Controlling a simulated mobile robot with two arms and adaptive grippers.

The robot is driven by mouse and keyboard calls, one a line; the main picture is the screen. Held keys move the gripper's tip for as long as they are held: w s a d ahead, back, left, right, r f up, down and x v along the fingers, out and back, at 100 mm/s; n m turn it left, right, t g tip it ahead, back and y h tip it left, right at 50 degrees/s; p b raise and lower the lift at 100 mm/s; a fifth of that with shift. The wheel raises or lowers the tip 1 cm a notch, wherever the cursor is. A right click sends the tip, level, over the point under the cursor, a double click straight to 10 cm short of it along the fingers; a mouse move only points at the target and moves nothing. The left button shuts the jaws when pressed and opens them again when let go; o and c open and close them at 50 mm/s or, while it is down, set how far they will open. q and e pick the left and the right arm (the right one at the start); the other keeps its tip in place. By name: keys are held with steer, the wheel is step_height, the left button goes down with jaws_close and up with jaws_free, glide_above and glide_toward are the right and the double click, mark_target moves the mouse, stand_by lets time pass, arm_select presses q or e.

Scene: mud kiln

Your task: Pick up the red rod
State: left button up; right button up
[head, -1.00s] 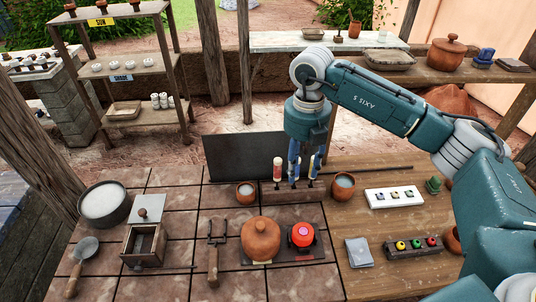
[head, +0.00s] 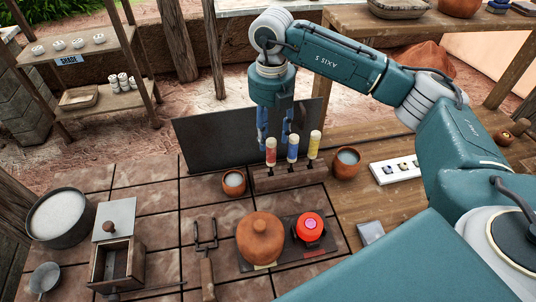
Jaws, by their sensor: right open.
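The red rod (head: 271,153) has a cream cap and stands upright in a dark wooden holder (head: 290,181) at the back of the tiled worktop. A blue rod (head: 292,148) and a yellow rod (head: 314,145) stand to its right in the same holder. My right gripper (head: 272,138) points down with its blue fingers apart and empty. In the picture its fingertips lie at the red rod's top; whether they are around it or behind it I cannot tell. My left gripper is not in view.
A dark panel (head: 215,145) stands behind the holder. Small clay cups flank it, one at left (head: 233,183) and one at right (head: 346,162). A lidded clay pot (head: 260,238) and a red-topped object (head: 309,228) stand in front.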

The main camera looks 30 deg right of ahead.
mark_target(271, 159)
step_height(271, 159, down, 5)
steer(key=shift+s+f+p, duration=0.1)
steer(key=shift+s+p, duration=0.05)
steer(key=shift+p, duration=0.65)
step_height(271, 159, down, 4)
steer(key=p, duration=0.2)
steer(key=shift+f+p, duration=0.2)
steer(key=shift+p, duration=0.1)
steer(key=shift+f, duration=0.55)
jaws_close()
